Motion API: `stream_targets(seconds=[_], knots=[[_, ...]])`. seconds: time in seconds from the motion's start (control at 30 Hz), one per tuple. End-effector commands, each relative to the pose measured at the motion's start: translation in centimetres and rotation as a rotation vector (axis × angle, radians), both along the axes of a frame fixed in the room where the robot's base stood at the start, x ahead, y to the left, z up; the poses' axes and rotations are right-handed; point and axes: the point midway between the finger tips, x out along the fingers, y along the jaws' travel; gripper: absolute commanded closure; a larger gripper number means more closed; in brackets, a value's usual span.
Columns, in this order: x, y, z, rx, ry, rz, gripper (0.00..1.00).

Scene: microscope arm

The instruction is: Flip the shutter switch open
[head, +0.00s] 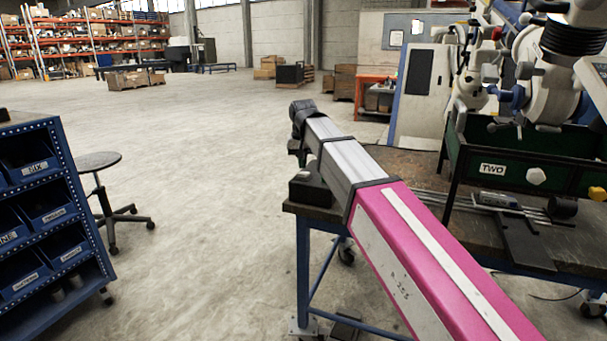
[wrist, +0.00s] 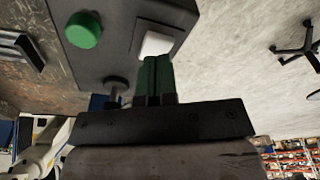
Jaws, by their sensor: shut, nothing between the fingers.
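A dark control box (wrist: 105,45) fills the upper left of the wrist view. On it are a white rocker-like switch (wrist: 157,43), a round green button (wrist: 83,30) and a black knob (wrist: 117,86). The white switch is the likely shutter switch, but no label is readable. My gripper (wrist: 158,60) is shut and empty, its green fingertips right at the lower edge of the white switch. I cannot tell whether they touch it or which way it is set. In the head view a dark box (head: 311,189) sits at the workbench's left edge; my gripper is not visible there.
My pink and grey arm crosses the workbench (head: 408,164) in the head view. Rods, a dark plate and a green-sided rack (head: 540,163) lie to the right. A blue bin shelf (head: 45,210) and a stool (head: 100,163) stand left. The floor between is clear.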

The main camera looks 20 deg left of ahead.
Motion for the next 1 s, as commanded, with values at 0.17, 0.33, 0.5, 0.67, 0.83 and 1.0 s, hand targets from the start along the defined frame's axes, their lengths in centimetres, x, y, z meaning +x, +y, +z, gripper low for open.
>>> stream_targets(seconds=[0.17,0.33,0.5,0.67,0.83,1.0], knots=[[0.00,0.00,0.00,0.000,0.000,0.000,1.00],[0.00,0.00,-0.04,0.000,0.000,0.000,1.00],[0.00,0.00,-0.23,0.000,0.000,0.000,1.00],[0.00,0.00,-0.45,0.000,0.000,0.000,1.00],[0.00,0.00,-0.67,0.000,0.000,0.000,1.00],[0.01,0.01,-0.88,0.000,0.000,0.000,1.00]])
